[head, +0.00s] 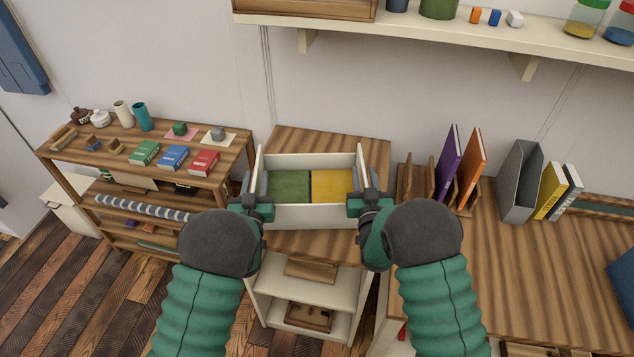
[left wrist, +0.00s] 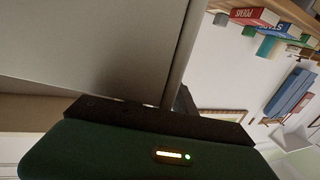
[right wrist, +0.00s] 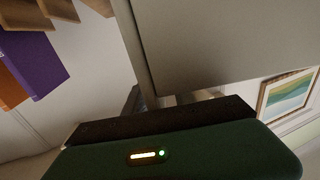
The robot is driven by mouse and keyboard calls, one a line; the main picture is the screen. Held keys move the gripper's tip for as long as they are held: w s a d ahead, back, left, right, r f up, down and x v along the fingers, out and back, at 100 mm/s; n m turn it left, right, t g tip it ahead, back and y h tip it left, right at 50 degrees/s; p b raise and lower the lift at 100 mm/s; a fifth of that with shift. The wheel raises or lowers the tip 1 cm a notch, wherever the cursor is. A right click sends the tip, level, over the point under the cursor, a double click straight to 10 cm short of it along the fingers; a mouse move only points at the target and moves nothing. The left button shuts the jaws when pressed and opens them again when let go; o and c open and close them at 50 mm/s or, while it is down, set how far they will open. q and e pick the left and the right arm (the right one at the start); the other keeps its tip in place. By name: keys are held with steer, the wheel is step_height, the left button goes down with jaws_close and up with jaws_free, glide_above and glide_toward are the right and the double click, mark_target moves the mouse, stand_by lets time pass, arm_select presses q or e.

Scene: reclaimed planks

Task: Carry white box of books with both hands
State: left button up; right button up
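The white box (head: 318,217) is in the middle of the head view, open at the top and level. A green book (head: 289,187) and a yellow book (head: 333,186) lie side by side in it. My left gripper (head: 254,190) is at the box's left wall, with fingers on both sides of it. My right gripper (head: 366,188) is at the right wall in the same way. Both look shut on the walls. The box wall fills much of the left wrist view (left wrist: 90,45) and the right wrist view (right wrist: 225,40). The box's underside is hidden.
The box is over a wood-topped cabinet (head: 330,140). A shelf unit (head: 185,133) with books and vases stands left. A desk (head: 520,260) at right carries a wooden file rack (head: 412,180) with folders and a grey file holder (head: 517,180). A wall shelf (head: 450,37) hangs above.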

steer(key=shift+s, duration=0.2)
arm_select(q)
steer(key=s, duration=1.2)
arm_select(e)
steer(key=s, duration=1.1)
steer(key=shift+s, duration=0.25)
arm_select(q)
steer(key=shift+a+f, duration=0.1)
arm_select(e)
steer(key=shift+f, duration=0.1)
